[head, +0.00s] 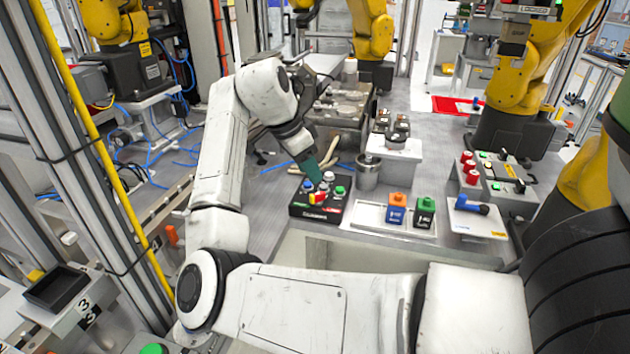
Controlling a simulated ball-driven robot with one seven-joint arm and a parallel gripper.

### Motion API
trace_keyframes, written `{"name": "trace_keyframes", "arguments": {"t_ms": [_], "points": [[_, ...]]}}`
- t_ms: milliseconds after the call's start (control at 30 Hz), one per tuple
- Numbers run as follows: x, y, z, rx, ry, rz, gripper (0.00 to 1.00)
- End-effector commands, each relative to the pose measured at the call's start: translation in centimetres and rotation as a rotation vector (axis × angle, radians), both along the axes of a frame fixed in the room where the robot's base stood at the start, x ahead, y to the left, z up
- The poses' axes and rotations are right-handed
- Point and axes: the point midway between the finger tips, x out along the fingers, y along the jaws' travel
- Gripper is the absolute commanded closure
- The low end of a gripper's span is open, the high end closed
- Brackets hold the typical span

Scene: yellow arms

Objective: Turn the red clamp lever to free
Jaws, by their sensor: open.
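My gripper (314,172), with a dark body and green fingers, points down over a black control box (318,213) near the middle of the head view. No clearly recognisable red clamp lever shows. A blue lever (469,205) lies on a white plate (478,222) to the right.
Blue (396,208) and green (425,211) blocks stand in a white tray (372,217) right of the box. A metal cup (367,174) stands close behind. Red knobs (469,166) sit further right. Yellow robot arms (515,75) stand around the bench.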

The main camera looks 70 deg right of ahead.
Motion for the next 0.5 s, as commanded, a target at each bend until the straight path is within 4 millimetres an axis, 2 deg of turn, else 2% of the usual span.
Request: {"name": "trace_keyframes", "arguments": {"t_ms": [100, 200, 500], "points": [[0.5, 0.5, 1.6, 0.0, -0.001, 0.0, 0.6], [0.7, 0.7, 2.4, 0.002, 0.0, 0.001, 0.6], [0.8, 0.9, 2.9, 0.001, 0.002, 0.0, 0.6]]}}
